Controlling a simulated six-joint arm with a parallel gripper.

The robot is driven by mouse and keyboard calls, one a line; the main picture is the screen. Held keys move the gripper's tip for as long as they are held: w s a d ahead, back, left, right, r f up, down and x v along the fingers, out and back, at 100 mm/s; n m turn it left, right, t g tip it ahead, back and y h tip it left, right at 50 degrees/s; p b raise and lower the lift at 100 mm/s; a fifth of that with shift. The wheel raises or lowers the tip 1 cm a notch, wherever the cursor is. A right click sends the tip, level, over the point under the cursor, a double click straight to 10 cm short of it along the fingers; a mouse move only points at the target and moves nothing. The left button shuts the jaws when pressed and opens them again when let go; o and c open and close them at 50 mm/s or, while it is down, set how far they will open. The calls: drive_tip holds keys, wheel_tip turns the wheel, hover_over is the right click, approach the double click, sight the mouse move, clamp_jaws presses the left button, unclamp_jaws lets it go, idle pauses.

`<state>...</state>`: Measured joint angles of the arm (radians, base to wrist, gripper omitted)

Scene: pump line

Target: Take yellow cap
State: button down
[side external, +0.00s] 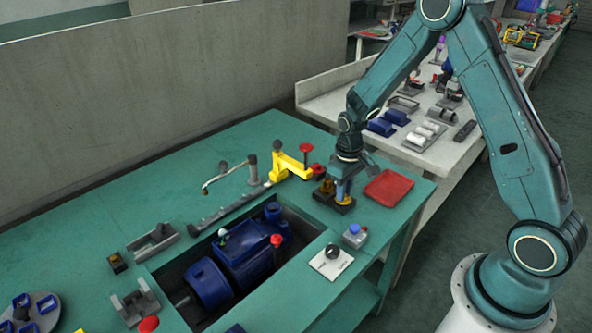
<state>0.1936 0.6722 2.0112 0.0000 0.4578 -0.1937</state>
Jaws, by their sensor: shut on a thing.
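My gripper (343,190) points down at the right part of the green table, just left of the red tray. It is shut on a small yellow-orange piece, the yellow cap (344,199), which shows between and below the fingers. The cap is low, at a dark block (345,208); I cannot tell whether it is still seated there or lifted slightly. A second dark block with an orange-brown top (325,188) stands close to the left of the gripper. The fingers hide part of the cap.
A red tray (388,188) lies to the right. A yellow fixture with red knobs (287,164) stands close on the left. A blue pump (238,255) sits in a recess. A switch panel (331,262) and a blue-button box (355,236) are in front. Bare table lies at the far left.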

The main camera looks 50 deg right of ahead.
drive_tip(key=shift+r, duration=0.6)
idle(0.6)
drive_tip(key=shift+r, duration=2.05)
